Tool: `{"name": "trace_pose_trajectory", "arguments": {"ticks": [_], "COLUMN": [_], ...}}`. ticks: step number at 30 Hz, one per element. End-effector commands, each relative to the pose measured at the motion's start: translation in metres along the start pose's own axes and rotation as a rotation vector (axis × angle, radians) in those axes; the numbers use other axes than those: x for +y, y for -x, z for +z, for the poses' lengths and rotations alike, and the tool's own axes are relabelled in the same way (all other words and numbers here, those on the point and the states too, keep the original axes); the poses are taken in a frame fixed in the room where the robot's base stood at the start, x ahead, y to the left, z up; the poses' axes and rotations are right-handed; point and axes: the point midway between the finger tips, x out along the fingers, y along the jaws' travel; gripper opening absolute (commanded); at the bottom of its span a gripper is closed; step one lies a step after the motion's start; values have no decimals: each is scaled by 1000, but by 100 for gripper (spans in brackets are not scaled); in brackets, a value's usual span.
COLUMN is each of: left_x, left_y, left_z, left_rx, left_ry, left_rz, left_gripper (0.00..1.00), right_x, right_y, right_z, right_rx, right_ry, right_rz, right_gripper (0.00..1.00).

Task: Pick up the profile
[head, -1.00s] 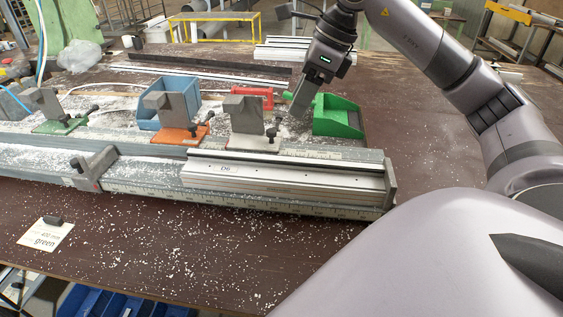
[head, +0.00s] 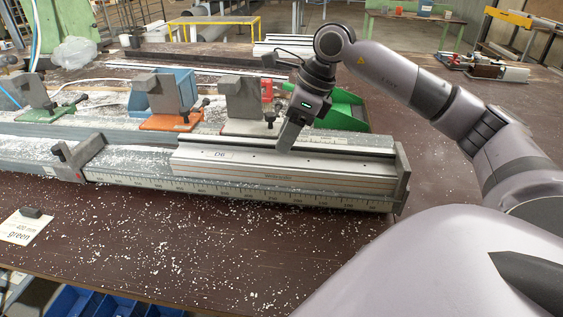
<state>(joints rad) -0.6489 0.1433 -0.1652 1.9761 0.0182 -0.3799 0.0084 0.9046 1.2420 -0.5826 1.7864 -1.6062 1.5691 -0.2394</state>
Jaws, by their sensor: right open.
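The profile (head: 285,174) is a long silver bar marked D6. It lies on the ruled bench rail, with its right end by a grey upright end plate (head: 402,178). A grey stop block (head: 80,156) stands on the rail to its left, apart from it. My right gripper (head: 287,144) is open, pointing down at the top of the profile, right of its middle. The fingers overlap the profile's back edge in the picture; I cannot tell whether they touch it. My left gripper is not in view.
Behind the rail stand clamps on green (head: 46,116), orange (head: 170,121) and white (head: 248,128) bases. A blue bin (head: 146,88) and a green bin (head: 340,110) are behind them. A card reading "green" (head: 22,230) lies front left. White chips litter the table.

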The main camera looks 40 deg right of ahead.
Motion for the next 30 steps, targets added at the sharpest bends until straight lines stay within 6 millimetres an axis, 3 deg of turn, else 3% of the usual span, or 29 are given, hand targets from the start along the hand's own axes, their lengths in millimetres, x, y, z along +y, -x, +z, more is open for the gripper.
{"name": "trace_pose_trajectory", "arguments": {"ticks": [8,10,13,14,30], "left_x": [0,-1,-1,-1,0], "left_y": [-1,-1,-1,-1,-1], "left_z": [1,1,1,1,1], "left_rx": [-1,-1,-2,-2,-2], "left_ry": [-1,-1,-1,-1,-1], "left_rz": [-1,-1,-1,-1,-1], "left_gripper": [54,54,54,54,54], "right_x": [0,0,0,0,0], "right_y": [-6,-5,-5,-5,-4], "right_z": [0,0,0,0,0], "right_rx": [0,0,-1,-1,-1], "right_ry": [0,0,0,0,0], "right_rz": [0,0,0,0,-1], "right_gripper": [51,35,2,0,0]}}
